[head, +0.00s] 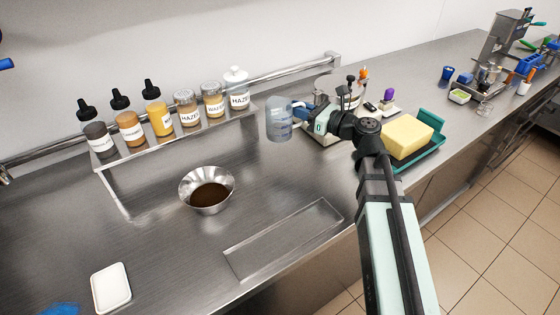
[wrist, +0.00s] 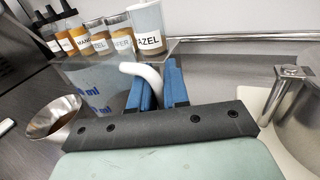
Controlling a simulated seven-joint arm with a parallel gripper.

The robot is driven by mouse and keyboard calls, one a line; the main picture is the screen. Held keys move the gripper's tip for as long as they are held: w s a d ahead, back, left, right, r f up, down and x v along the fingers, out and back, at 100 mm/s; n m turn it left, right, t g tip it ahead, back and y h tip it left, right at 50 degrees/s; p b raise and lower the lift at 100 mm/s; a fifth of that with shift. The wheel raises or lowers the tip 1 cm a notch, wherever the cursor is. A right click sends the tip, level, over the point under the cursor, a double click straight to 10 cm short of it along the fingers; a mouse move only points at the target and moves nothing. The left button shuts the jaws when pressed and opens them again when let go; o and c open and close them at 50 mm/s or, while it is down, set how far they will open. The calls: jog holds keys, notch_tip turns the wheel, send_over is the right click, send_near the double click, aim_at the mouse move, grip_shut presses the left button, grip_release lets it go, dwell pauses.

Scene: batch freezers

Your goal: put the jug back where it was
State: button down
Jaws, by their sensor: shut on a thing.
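The jug (head: 279,122) is clear and bluish with volume markings. It looks upright over the counter behind the bowl, to the right of the shelf of jars; I cannot tell its exact height above the surface. It also shows in the wrist view (wrist: 92,82), with blue "ml" print. My gripper (head: 300,113) comes at it from the right and is shut on its white handle, which sits between the blue fingers in the wrist view (wrist: 157,80). The jug's contents are unclear.
A metal bowl (head: 192,197) with dark brown stuff stands in front. A shelf (head: 150,152) of labelled bottles and jars runs behind on the left. A yellow block (head: 407,137) on a teal tray (head: 432,150) lies right of my wrist.

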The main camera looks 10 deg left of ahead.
jog(key=shift+f, duration=4.8)
jog(key=shift+f, duration=0.2)
jog(key=c, duration=1.1)
grip_release()
jog(key=v, duration=1.3)
jog(key=shift+s+d+f, duration=0.1)
jog(key=shift+s+d, duration=0.05)
jog(key=shift+d, duration=0.25)
